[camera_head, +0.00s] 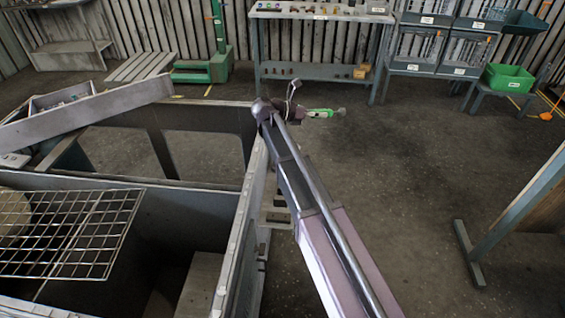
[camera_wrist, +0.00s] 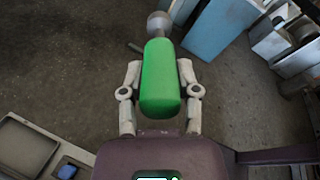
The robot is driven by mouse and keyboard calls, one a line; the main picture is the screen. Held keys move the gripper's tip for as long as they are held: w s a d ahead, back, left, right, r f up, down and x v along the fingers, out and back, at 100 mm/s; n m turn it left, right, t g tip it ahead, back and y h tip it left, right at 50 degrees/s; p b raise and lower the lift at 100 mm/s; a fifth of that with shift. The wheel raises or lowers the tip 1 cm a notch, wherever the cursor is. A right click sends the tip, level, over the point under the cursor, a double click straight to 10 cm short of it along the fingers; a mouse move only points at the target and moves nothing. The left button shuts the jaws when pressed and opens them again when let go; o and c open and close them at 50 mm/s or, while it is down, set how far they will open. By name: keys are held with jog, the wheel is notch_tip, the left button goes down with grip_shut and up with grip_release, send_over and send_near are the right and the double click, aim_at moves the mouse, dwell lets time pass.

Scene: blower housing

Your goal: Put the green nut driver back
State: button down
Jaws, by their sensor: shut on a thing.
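The green nut driver (camera_wrist: 160,78) is in my gripper (camera_wrist: 160,80). In the wrist view its thick green handle lies between the two pale fingers, and its round grey end points away from me, up the picture. In the head view the green nut driver (camera_head: 318,113) sticks out to the right at the far end of my arm, above the floor. My gripper (camera_head: 306,114) is small there and partly hidden by the arm. The fingers are shut on the handle.
A large grey open housing (camera_head: 255,200) with a wire grid (camera_head: 70,235) fills the left. A bench (camera_head: 320,14) with small items stands at the back. Racks (camera_head: 415,50) and a green bin (camera_head: 508,78) stand at the back right. The middle floor is clear.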

jog(key=a+f+m+g+y+b, duration=0.2)
jog(key=f+y, duration=0.2)
jog(key=f, duration=0.4)
jog(key=a+f+m+g+y+b, duration=0.1)
jog(key=a+f+g+y+b, duration=0.15)
jog(key=f+y, duration=0.4)
jog(key=a+f+m+y+b, duration=0.2)
jog(key=a+f+m+y, duration=0.3)
jog(key=a+f+y, duration=0.1)
jog(key=shift+s+a+f+t+b, duration=0.3)
jog(key=shift+a+f, duration=0.4)
jog(key=shift+a, duration=0.35)
jog(key=shift+f, duration=0.25)
notch_tip(320, 180, down, 8)
jog(key=b, duration=0.8)
jog(key=shift+r, duration=0.15)
jog(key=shift+f+b, duration=2.8)
jog(key=shift+b, duration=0.1)
